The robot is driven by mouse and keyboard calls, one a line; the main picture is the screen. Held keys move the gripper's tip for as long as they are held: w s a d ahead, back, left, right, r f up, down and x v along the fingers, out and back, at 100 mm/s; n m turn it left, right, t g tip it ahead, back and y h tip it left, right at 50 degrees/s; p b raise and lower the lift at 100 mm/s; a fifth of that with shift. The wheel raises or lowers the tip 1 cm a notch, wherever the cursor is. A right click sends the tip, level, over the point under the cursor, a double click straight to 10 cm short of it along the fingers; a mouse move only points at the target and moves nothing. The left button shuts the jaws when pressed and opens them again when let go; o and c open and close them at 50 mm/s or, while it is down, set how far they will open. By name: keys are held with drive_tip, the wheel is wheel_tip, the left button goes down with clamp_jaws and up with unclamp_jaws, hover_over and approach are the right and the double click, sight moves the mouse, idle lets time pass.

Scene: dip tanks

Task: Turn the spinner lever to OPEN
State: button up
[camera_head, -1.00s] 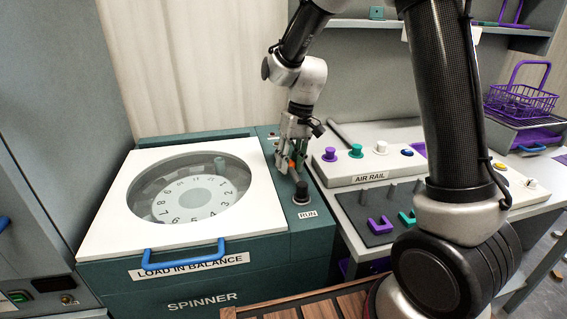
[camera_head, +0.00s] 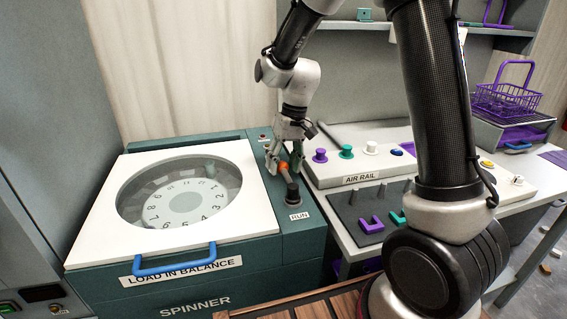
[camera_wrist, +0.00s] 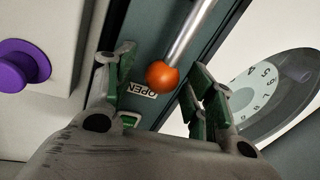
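The spinner lever is a metal rod with an orange ball knob (camera_wrist: 161,75). In the wrist view the ball is beside the OPEN label (camera_wrist: 142,90), with the rod running up and right. My gripper (camera_wrist: 160,72) is open, its green-padded fingers on either side of the ball, with visible gaps. In the head view the orange ball (camera_head: 284,166) shows between the fingers of my gripper (camera_head: 284,158), on the strip right of the spinner lid. The spinner (camera_head: 170,272) has its white lid (camera_head: 95,215) down, with a numbered rotor (camera_head: 185,203) under the round window.
A black RUN knob (camera_head: 293,194) stands just in front of the lever. The air rail (camera_head: 400,165) with coloured knobs is close on the right. A blue handle (camera_head: 175,265) sits on the lid front. A purple basket (camera_head: 505,100) stands at the far right.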

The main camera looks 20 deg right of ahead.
wheel_tip(320, 180, up, 12)
drive_tip(key=d, duration=0.2)
drive_tip(key=shift+w+d+f, duration=0.15)
drive_tip(key=shift+w, duration=0.1)
idle(0.4)
drive_tip(key=s+d+r+t, duration=0.1)
drive_tip(key=s+d, duration=0.4)
drive_tip(key=s, duration=0.3)
drive_tip(key=s+d+r+m+t+h, duration=0.1)
drive_tip(key=s+d, duration=0.3)
drive_tip(key=s, duration=0.4)
drive_tip(key=s+d+r+m+t+h, duration=0.1)
drive_tip(key=s+d+r+t, duration=0.1)
drive_tip(key=s+d, duration=0.3)
drive_tip(key=shift+s+d+r+t, duration=0.3)
drive_tip(key=shift+s+d+t, duration=0.1)
drive_tip(key=shift+s, duration=1.45)
